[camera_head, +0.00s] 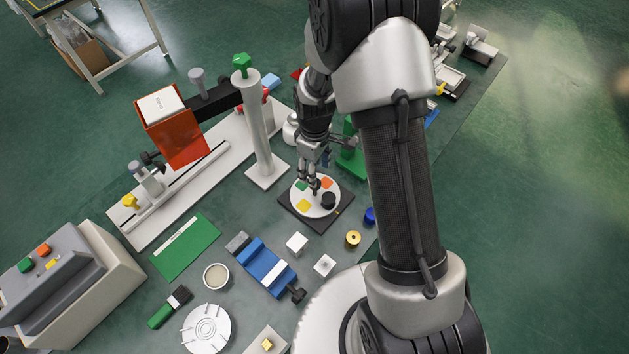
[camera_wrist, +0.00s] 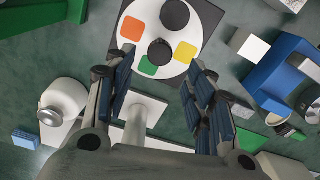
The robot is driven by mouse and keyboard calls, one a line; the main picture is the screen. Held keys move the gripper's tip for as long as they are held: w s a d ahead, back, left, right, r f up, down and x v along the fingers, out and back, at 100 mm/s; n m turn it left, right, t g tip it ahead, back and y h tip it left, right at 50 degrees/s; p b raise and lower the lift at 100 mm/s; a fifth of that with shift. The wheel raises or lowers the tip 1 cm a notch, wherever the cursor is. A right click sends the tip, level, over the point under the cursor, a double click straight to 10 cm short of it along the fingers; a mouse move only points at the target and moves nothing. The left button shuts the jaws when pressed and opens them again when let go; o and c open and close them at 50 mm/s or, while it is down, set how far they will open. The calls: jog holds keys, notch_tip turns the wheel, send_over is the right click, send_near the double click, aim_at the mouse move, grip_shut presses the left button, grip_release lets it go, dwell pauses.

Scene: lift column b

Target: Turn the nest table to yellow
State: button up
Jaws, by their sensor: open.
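The nest table is a white disc (camera_head: 315,209) on a dark square base (camera_head: 321,226), near the middle of the head view. It carries an orange patch (camera_wrist: 132,28), a yellow patch (camera_wrist: 185,52), a green patch (camera_wrist: 147,66) and a black round spot (camera_wrist: 174,14). A dark knob (camera_wrist: 160,50) stands near the disc's middle. My gripper (camera_head: 314,188) is over the disc, pointing down. In the wrist view my gripper (camera_wrist: 158,64) is open, with the knob appearing between its fingertips. Whether the fingers touch the knob cannot be told.
A white post (camera_head: 255,130) with a green top stands left of the disc. A green block (camera_head: 351,162) is close behind it at right. A white cube (camera_head: 297,243), a blue vise-like block (camera_head: 262,267), a yellow ring (camera_head: 352,239) and a blue cylinder (camera_head: 370,215) lie in front.

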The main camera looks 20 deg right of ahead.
notch_tip(320, 180, down, 6)
jog(key=shift+f+b, duration=0.1)
jog(key=shift+b, duration=0.45)
jog(key=shift+c, duration=0.2)
grip_shut()
dwell(0.3)
